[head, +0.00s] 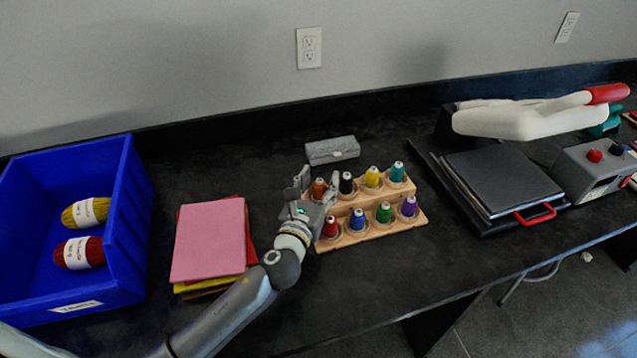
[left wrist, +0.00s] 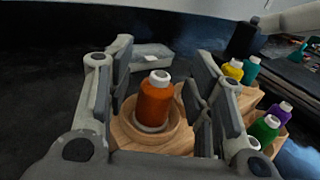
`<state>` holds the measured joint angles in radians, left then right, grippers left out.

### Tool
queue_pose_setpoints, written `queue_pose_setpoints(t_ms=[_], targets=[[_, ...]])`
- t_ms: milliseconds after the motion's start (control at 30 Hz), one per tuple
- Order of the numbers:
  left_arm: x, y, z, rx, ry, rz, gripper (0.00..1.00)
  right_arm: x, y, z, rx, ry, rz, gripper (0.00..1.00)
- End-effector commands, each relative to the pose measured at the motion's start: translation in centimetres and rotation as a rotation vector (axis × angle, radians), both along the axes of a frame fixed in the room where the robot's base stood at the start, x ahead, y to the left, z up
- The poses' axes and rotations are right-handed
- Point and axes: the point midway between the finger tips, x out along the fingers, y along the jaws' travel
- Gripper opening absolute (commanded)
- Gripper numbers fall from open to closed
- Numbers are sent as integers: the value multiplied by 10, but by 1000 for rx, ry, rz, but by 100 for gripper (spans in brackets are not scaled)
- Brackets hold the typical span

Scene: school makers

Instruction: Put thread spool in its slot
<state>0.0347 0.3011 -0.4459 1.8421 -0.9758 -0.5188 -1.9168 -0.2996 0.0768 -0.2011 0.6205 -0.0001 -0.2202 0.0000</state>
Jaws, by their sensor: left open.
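The orange thread spool (head: 319,187) stands upright in a round slot at the back left of the wooden spool rack (head: 375,234). In the left wrist view the orange spool (left wrist: 155,100) sits inside the ring of its slot (left wrist: 152,140). My left gripper (head: 312,190) is open, with its fingers on either side of the spool. The fingers (left wrist: 160,92) show gaps to the spool on both sides. Black (head: 346,184), yellow (head: 372,178) and teal (head: 397,172) spools stand in the back row. Red, blue, green and purple spools fill the front row. My right gripper is out of view.
A grey box (head: 332,150) lies behind the rack. Felt sheets (head: 208,240) and a blue bin (head: 125,230) with yarn are to the left. A heat press (head: 502,183) with a red handle stands to the right.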

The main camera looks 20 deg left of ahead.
Motion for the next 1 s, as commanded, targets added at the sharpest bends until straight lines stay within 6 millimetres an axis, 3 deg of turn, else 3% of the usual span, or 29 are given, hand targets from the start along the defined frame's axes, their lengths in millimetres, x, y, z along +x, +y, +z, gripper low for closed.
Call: queue_pose_setpoints(t_ms=[600, 1000], targets=[[-103, 1, 1, -1, 0, 0, 49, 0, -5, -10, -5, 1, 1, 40], [-120, 2, 3, -1, -2, 1, 49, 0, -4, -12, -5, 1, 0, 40]])
